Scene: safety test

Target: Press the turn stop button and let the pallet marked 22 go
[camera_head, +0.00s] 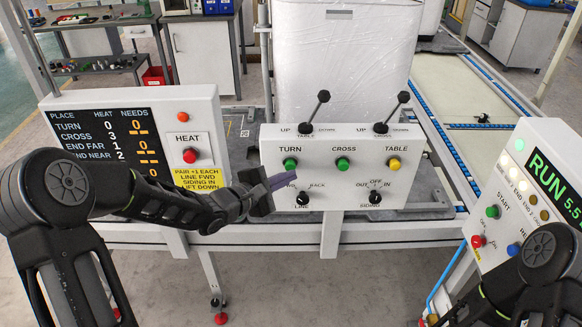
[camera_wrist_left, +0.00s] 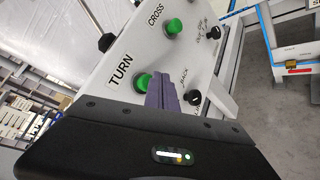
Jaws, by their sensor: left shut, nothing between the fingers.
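A white panel (camera_head: 340,135) carries a green button under the label TURN (camera_head: 290,163), a green one under CROSS (camera_head: 343,163) and a yellow one under TABLE (camera_head: 394,163). My left gripper (camera_head: 281,181) is shut and empty, its purple fingertips just below the TURN button. In the left wrist view the fingers (camera_wrist_left: 161,92) appear right beside the TURN button (camera_wrist_left: 143,82); I cannot tell whether they touch the panel. A tall white wrapped load (camera_head: 340,60) stands behind the panel. I see no readable 22 on it. My right gripper is not in view.
Two black-knobbed levers (camera_head: 323,97) rise from the panel's top and black selectors (camera_head: 303,198) sit low on it. A HEAT board (camera_head: 140,135) with a red button (camera_head: 190,155) stands left. A RUN 5.5 console (camera_head: 525,190) stands right.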

